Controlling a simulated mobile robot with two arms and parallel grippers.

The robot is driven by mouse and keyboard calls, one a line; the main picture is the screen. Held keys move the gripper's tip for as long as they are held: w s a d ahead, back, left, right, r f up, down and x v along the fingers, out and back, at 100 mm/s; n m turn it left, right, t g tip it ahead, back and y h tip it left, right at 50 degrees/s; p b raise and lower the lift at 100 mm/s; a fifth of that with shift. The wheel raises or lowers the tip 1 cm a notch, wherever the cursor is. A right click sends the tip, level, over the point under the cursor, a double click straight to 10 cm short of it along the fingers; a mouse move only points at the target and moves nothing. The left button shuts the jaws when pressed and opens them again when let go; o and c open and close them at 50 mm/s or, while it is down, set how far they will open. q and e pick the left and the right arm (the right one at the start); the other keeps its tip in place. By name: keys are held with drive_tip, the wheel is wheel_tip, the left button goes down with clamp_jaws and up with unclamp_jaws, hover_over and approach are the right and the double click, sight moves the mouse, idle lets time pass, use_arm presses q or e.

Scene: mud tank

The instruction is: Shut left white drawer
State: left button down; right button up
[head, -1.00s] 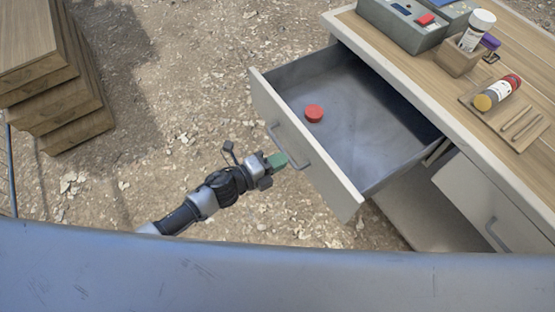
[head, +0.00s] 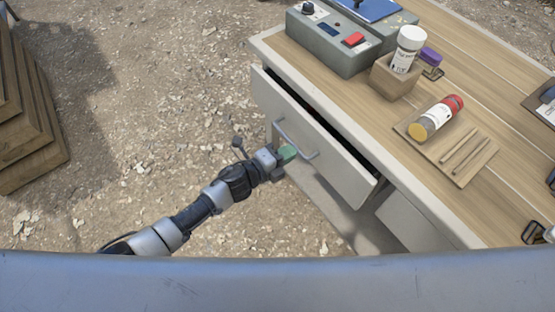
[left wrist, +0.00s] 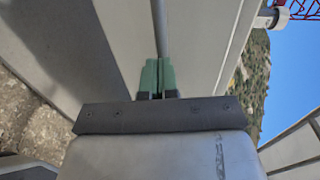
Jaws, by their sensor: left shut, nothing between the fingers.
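The left white drawer (head: 340,165) stands slightly out of the desk in the head view, with only a narrow dark gap behind its front's top edge. Its grey bar handle (head: 296,140) is on the front. My left gripper (head: 290,152) is shut and empty, with its green fingertips at the drawer front by the handle. In the left wrist view the shut green fingers (left wrist: 158,76) point at the pale drawer front (left wrist: 195,50), near the handle bar (left wrist: 160,25). Whether they touch is hard to tell. The drawer's inside is hidden. My right gripper is not in view.
The wooden desktop (head: 380,110) holds a grey control box (head: 335,45), a white bottle in a wooden block (head: 395,78), a red-capped bottle (head: 435,118) and a small wooden tray (head: 475,165). Wooden steps (head: 30,130) stand at left. Gravelly ground between is clear.

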sight(297, 148)
use_arm(q)
drive_tip(key=x, duration=0.3)
drive_tip(key=shift+w+d+r+b, duration=0.1)
drive_tip(key=shift+r+b, duration=0.05)
drive_tip(key=shift+b, duration=0.15)
drive_tip(key=shift+w+d+r, duration=0.2)
drive_tip(key=shift+d, duration=0.1)
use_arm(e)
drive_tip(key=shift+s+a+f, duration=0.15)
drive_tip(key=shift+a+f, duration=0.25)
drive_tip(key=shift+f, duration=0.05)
use_arm(q)
drive_tip(key=shift+r, duration=0.1)
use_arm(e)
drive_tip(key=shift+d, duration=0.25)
